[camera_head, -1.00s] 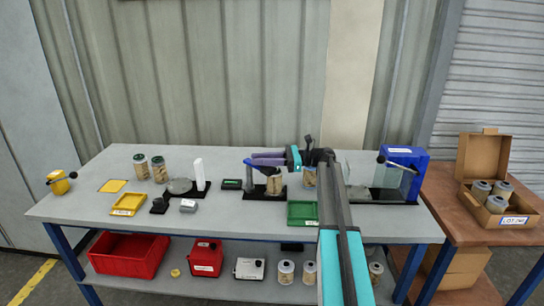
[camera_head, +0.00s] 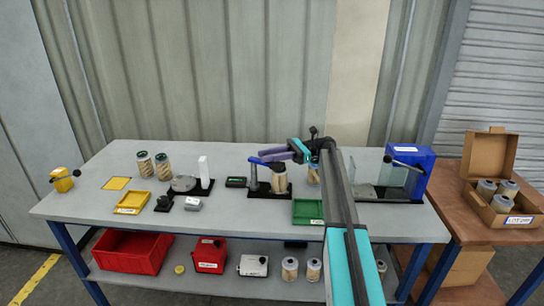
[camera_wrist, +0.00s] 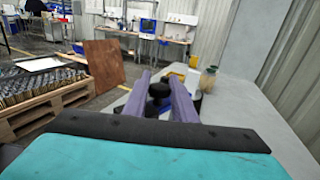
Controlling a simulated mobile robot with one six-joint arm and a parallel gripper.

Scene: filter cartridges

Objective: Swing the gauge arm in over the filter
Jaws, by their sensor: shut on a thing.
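The gauge stand's black base (camera_head: 256,194) is near the middle of the bench. Its blue gauge arm (camera_head: 257,160) tops a post left of the filter. The filter (camera_head: 280,181), a pale pleated cartridge, stands upright on the base. My gripper (camera_head: 268,157) comes from the right with its purple fingers at the blue arm's right end, just above the filter's top. In the wrist view my gripper (camera_wrist: 161,80) is shut on the arm's end, with a black knob (camera_wrist: 159,91) between the fingers. The fingers hide that end, so I cannot tell whether it is centred over the filter.
Another filter (camera_head: 313,175) stands right of the stand, close to my arm. A green tray (camera_head: 308,222) lies in front. A blue press (camera_head: 411,170) with a clear guard is at right.

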